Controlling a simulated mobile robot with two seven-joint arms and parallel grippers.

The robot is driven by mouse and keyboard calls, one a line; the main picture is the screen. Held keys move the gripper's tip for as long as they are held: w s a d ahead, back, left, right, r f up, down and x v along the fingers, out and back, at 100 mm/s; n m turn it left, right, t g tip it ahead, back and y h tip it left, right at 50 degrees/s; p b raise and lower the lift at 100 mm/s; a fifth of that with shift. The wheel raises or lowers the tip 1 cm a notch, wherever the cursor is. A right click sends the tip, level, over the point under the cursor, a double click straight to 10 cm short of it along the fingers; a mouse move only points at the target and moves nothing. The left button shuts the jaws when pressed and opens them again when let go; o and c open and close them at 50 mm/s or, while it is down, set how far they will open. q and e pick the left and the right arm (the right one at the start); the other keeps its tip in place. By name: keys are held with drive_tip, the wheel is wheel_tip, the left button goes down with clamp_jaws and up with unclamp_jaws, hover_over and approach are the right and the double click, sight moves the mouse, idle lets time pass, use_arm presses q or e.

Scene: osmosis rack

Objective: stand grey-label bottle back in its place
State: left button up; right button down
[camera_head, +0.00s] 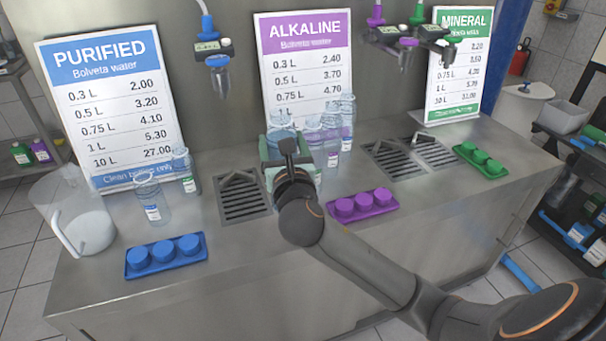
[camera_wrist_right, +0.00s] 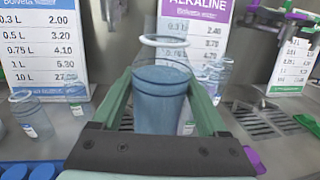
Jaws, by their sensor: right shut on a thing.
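My right gripper (camera_head: 284,150) is over the counter in front of the ALKALINE sign. In the right wrist view its green fingers (camera_wrist_right: 160,105) are on either side of a clear bluish bottle (camera_wrist_right: 160,108), and it is shut on it. The bottle looks upright, with a pale ring above its body. Its label does not show, so I cannot tell its colour. In the head view the gripper and wrist hide most of this bottle, and I cannot tell whether its base touches the counter. My left gripper is out of view.
A blue-label bottle (camera_head: 152,203) and a green-label bottle (camera_head: 187,176) stand left, near a clear pitcher (camera_head: 82,222). Cap trays (camera_head: 128,266) and drain grates (camera_head: 243,197) sit along the counter.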

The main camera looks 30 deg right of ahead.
drive_tip(key=w+d+f+b, duration=0.1)
drive_tip(key=d+f+b, duration=0.1)
drive_tip(key=d+f, duration=0.3)
wheel_tip(320, 180, down, 4)
drive_tip(key=shift+w+d+f, duration=0.15)
drive_tip(key=shift+w+d, duration=0.1)
drive_tip(key=shift+d, duration=0.15)
drive_tip(key=shift+f, duration=0.1)
unclamp_jaws()
drive_tip(key=shift+f, duration=0.1)
